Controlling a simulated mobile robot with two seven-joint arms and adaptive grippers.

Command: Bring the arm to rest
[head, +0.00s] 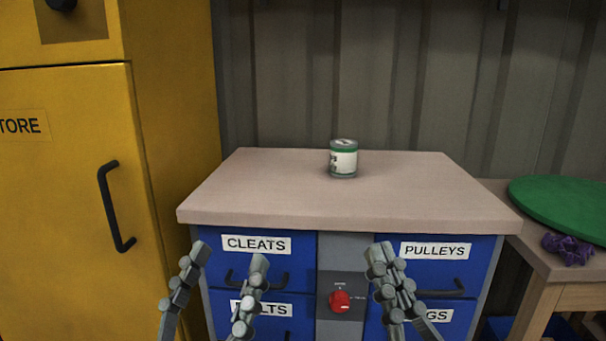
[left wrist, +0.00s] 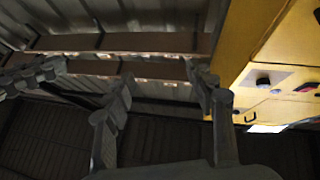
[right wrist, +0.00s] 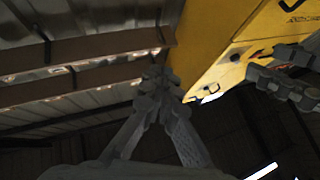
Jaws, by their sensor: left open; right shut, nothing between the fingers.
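My left gripper (head: 229,262) is open and empty in the head view, in front of the left drawers of a blue cabinet. Its two spread fingers also show in the left wrist view (left wrist: 160,92). My right gripper (head: 384,262) is shut with nothing in it, in front of the right drawers. Its fingertips meet in the right wrist view (right wrist: 158,80). Both grippers point up and are below the level of the worktop (head: 270,185). Neither visibly holds anything.
A green and white can (head: 343,158) stands on the worktop. A red knob (head: 340,301) sits between the drawers. A yellow cabinet (head: 175,120) stands at left. A side table at right carries a green disc (head: 565,205) and a purple crumpled thing (head: 568,248).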

